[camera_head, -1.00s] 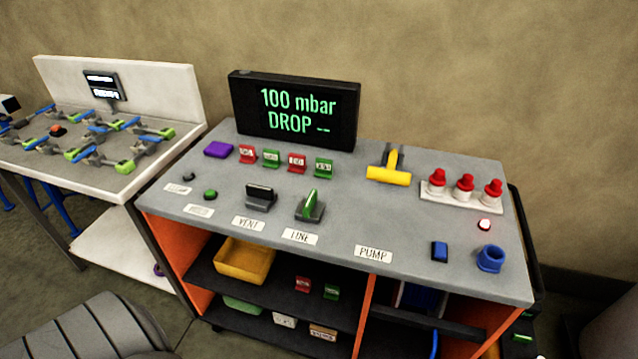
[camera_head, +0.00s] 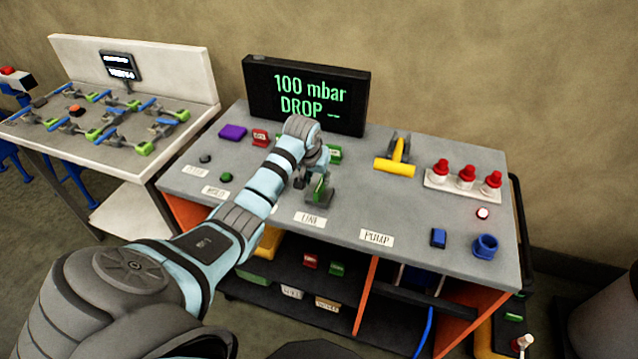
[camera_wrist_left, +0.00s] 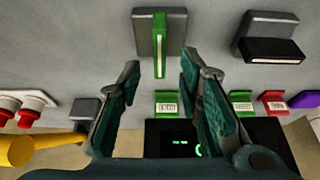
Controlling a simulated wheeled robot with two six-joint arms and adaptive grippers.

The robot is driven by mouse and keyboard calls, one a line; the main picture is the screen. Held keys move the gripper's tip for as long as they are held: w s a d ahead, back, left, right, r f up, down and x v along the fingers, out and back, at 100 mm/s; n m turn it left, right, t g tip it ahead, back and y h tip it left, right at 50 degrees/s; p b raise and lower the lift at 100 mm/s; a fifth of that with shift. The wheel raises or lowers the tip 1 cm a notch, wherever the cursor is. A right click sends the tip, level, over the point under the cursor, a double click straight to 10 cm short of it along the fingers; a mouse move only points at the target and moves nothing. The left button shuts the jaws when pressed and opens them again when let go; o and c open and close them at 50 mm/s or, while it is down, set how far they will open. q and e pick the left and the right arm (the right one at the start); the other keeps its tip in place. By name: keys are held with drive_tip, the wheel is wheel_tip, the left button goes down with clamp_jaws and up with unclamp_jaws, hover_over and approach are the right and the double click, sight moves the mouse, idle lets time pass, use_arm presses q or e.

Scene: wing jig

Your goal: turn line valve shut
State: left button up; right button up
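The line valve (camera_head: 320,191) is a grey block with an upright green handle, standing behind the LINE label (camera_head: 310,219) on the grey bench top. In the left wrist view the green handle (camera_wrist_left: 159,42) shows at the top middle. My left gripper (camera_head: 312,165) is over the bench, close to the valve. In the left wrist view its two fingers (camera_wrist_left: 159,65) are apart, with a gap between them. The handle lies just beyond the fingertips, roughly in line with that gap, and nothing is held. Contact is not visible. My right gripper is in neither current view.
The black-handled vent valve (camera_wrist_left: 272,48) is beside the line valve; my arm hides it in the head view. A black display (camera_head: 306,95) reads 100 mbar, DROP. Coloured tags, a yellow T-handle (camera_head: 395,165) and red-capped knobs (camera_head: 465,176) stand on the bench.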

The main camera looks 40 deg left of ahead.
sight(320, 185)
use_arm(q)
drive_tip(key=b+x, duration=0.1)
drive_tip(key=x, duration=0.4)
drive_tip(key=shift+w+f, duration=0.1)
drive_tip(key=shift+f, duration=0.05)
drive_tip(key=shift+c, duration=0.6)
clamp_jaws()
